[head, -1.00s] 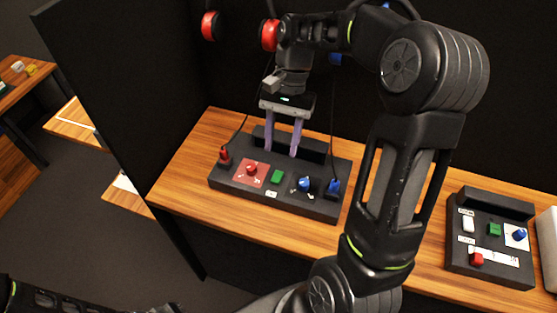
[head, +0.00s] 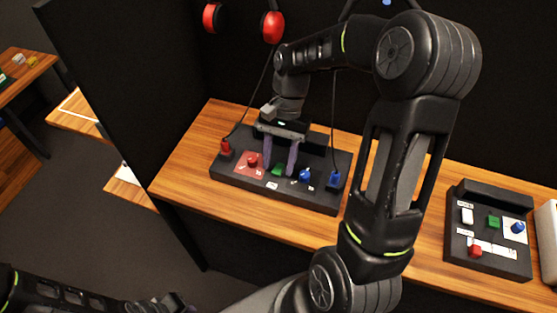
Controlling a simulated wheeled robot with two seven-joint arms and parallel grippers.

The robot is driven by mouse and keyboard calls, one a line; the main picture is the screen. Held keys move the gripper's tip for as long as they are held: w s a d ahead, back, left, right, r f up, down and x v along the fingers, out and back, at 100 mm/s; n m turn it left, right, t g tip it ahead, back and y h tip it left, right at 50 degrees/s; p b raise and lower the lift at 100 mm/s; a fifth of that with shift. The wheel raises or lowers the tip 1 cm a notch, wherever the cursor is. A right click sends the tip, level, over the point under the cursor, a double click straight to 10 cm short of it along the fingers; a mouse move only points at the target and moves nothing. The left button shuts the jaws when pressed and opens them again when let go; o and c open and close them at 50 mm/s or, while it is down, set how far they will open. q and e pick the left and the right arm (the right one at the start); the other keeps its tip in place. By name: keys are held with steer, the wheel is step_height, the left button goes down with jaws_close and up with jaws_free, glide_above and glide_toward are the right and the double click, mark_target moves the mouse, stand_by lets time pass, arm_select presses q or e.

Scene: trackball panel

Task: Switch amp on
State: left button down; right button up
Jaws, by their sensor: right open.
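A black control panel (head: 225,172) lies on the wooden counter. It carries a red knob (head: 252,160) on a red plate, a green button (head: 278,169) and a blue knob (head: 305,174). I cannot read the small labels, so I cannot tell which control belongs to the amp. My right gripper (head: 279,173) is open and points down over the middle of this panel. My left gripper (head: 168,303) shows only in part at the bottom edge.
Red (head: 226,148) and blue plugs (head: 335,179) with cables stand at the panel's ends. A second panel (head: 462,262) with a white switch, green button and red and blue knobs sits at the right. Red ear-cup-like discs (head: 272,27) hang at the back. A black partition borders the left.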

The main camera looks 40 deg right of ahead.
steer(key=shift+f, duration=0.2)
steer(key=shift+c, duration=0.2)
jaws_close()
stand_by(0.4)
